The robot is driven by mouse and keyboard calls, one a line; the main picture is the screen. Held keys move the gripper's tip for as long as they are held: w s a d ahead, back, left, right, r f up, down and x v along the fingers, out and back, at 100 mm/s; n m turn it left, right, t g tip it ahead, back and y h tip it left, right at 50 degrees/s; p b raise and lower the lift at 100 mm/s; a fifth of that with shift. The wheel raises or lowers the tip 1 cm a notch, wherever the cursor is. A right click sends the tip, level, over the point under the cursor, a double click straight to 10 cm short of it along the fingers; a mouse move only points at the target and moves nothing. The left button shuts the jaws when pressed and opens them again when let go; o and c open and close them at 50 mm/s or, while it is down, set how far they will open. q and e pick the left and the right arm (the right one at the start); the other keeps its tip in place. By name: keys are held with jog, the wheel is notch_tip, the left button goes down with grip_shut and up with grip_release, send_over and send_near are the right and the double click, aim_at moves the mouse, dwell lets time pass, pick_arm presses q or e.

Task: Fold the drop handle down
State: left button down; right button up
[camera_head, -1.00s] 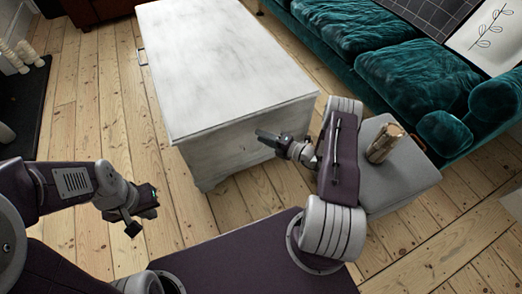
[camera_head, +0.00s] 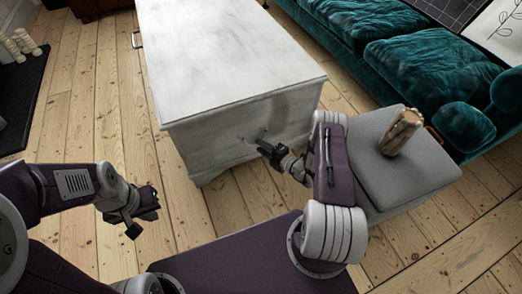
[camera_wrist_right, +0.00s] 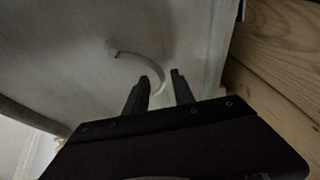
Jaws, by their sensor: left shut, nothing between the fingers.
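A white-washed wooden chest (camera_head: 215,45) stands ahead of me. Its drop handle (camera_wrist_right: 148,61), a pale curved bar, shows on the chest's near end in the right wrist view. The handle curves out from its mount towards the gap between my right fingers. My right gripper (camera_head: 262,147) is open close to that end panel, and it fills the lower middle of the right wrist view (camera_wrist_right: 160,78). I cannot tell whether a finger touches the handle. My left gripper (camera_head: 133,230) is shut and empty over the floor at left, away from the chest.
A grey upholstered stool (camera_head: 385,185) with a wooden log-like object (camera_head: 403,131) on it stands close to the right of my right arm. A green velvet sofa (camera_head: 405,60) lies behind it. Bare floorboards (camera_head: 100,120) are free left of the chest.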

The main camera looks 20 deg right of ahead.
jog(key=shift+w+a, duration=0.15)
jog(key=shift+w, duration=0.15)
grip_shut()
jog(key=f+b, duration=0.1)
jog(key=b, duration=0.1)
jog(key=t+b, duration=0.1)
jog(key=b, duration=0.1)
jog(key=shift+w+f+n+t+y, duration=0.3)
jog(key=shift+w+f, duration=0.05)
jog(key=shift+w, duration=0.05)
jog(key=shift+w+r+t, duration=0.1)
jog(key=shift+t, duration=0.2)
jog(key=shift+r, duration=0.2)
grip_release()
